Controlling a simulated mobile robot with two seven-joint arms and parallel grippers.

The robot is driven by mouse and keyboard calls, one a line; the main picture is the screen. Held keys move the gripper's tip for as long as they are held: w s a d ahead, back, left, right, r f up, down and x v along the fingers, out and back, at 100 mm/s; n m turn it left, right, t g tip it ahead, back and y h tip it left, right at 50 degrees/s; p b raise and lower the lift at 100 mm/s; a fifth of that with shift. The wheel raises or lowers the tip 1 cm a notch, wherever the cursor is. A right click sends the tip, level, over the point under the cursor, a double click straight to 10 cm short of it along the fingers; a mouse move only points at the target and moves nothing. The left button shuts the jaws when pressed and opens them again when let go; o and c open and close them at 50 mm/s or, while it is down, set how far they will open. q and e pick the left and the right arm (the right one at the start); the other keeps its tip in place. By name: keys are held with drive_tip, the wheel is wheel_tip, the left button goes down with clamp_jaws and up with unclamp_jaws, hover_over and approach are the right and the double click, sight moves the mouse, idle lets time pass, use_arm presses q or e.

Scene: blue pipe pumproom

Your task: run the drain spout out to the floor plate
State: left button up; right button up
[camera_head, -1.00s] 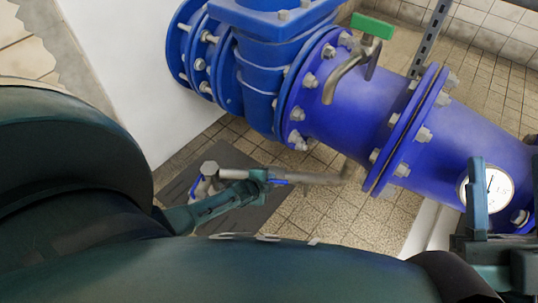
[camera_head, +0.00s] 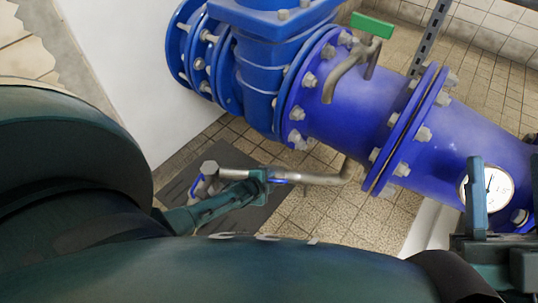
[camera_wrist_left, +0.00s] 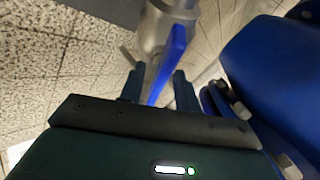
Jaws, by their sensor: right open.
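The drain spout (camera_head: 318,178) is a thin metal pipe low in front of the big blue pipe, its right end bent upward. A narrow blue piece shows on it. My left gripper (camera_head: 268,178) is at the spout's left part. In the left wrist view its fingers (camera_wrist_left: 160,88) stand on either side of a blue bar (camera_wrist_left: 172,55), beside grey metal pipe. A gap shows on one side, so I cannot tell if they grip. The dark floor plate (camera_head: 250,221) lies below, partly hidden by my arm. My right gripper (camera_head: 505,205) is open and empty at the right edge.
The flanged blue pipe (camera_head: 340,95) crosses above with bolts, a tap with a green handle (camera_head: 372,25) and a round gauge (camera_head: 490,188). A white wall block (camera_head: 135,70) stands at left. Tiled floor (camera_head: 375,222) lies free below the pipe.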

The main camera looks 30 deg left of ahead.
use_arm(q)
drive_tip(key=shift+s+r, duration=0.2)
drive_tip(key=shift+r, duration=0.05)
drive_tip(key=p+v, duration=0.8)
drive_tip(key=v, duration=0.4)
drive_tip(key=shift+s, duration=0.2)
use_arm(e)
drive_tip(key=f+m+g+h, duration=0.1)
drive_tip(key=f+m+h, duration=0.1)
drive_tip(key=s+f+m+g+h, duration=0.1)
drive_tip(key=f+h, duration=0.2)
drive_tip(key=shift+s+d+f+m, duration=0.1)
drive_tip(key=shift+m, duration=0.3)
use_arm(q)
drive_tip(key=shift+r, duration=0.1)
